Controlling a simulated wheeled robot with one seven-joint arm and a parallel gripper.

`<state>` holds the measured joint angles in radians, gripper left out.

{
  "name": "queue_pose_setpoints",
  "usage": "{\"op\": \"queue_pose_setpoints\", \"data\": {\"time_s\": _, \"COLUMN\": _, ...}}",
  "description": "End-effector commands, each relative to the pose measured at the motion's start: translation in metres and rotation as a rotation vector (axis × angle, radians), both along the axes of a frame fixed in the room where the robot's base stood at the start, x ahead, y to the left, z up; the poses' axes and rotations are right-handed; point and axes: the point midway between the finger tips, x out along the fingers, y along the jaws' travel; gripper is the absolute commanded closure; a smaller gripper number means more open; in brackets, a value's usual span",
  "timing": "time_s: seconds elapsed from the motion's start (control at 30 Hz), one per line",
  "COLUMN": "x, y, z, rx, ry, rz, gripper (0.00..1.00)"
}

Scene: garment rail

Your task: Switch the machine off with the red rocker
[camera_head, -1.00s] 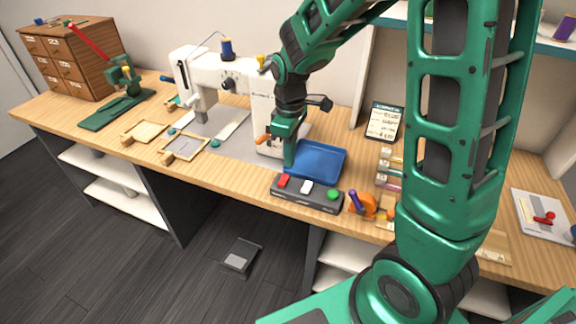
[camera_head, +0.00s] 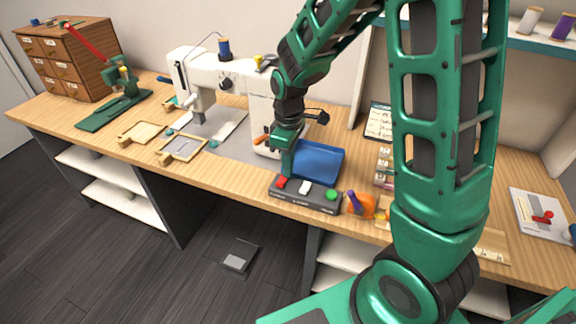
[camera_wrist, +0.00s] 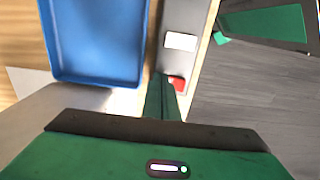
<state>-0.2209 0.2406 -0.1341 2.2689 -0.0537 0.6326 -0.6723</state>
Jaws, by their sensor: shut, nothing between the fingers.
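The red rocker (camera_head: 281,182) is at the left end of a dark grey switch box (camera_head: 318,204) at the table's front edge. A white rocker (camera_head: 305,187) is in the middle and a green button (camera_head: 331,194) at the right. My gripper (camera_head: 286,172) is shut and empty, pointing down at the red rocker. In the wrist view the shut fingertips (camera_wrist: 168,82) reach the red rocker (camera_wrist: 179,84) and hide part of it. I cannot tell whether they press it. The white sewing machine (camera_head: 262,108) stands behind, partly hidden by my arm.
A blue tray (camera_head: 322,160) lies right behind the switch box. An orange tape dispenser-like object (camera_head: 364,205) stands just right of the box. Small wooden frames (camera_head: 182,149) and a green press (camera_head: 118,95) are to the left. A pedal (camera_head: 240,256) is on the floor.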

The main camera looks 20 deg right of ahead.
Motion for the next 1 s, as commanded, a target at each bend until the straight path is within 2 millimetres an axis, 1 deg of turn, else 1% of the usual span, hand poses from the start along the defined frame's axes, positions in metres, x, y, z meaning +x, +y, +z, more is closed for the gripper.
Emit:
{"op": "queue_pose_setpoints", "data": {"time_s": 0.27, "x": -0.002, "y": 0.003, "z": 0.001, "rx": 0.001, "ry": -0.001, "rz": 0.003, "gripper": 1.0}}
{"op": "queue_pose_setpoints", "data": {"time_s": 0.6, "x": -0.01, "y": 0.012, "z": 0.007, "rx": 0.0, "ry": 0.0, "rz": 0.004, "gripper": 1.0}}
{"op": "queue_pose_setpoints", "data": {"time_s": 1.0, "x": -0.01, "y": 0.012, "z": 0.01, "rx": 0.001, "ry": -0.002, "rz": 0.004, "gripper": 1.0}}
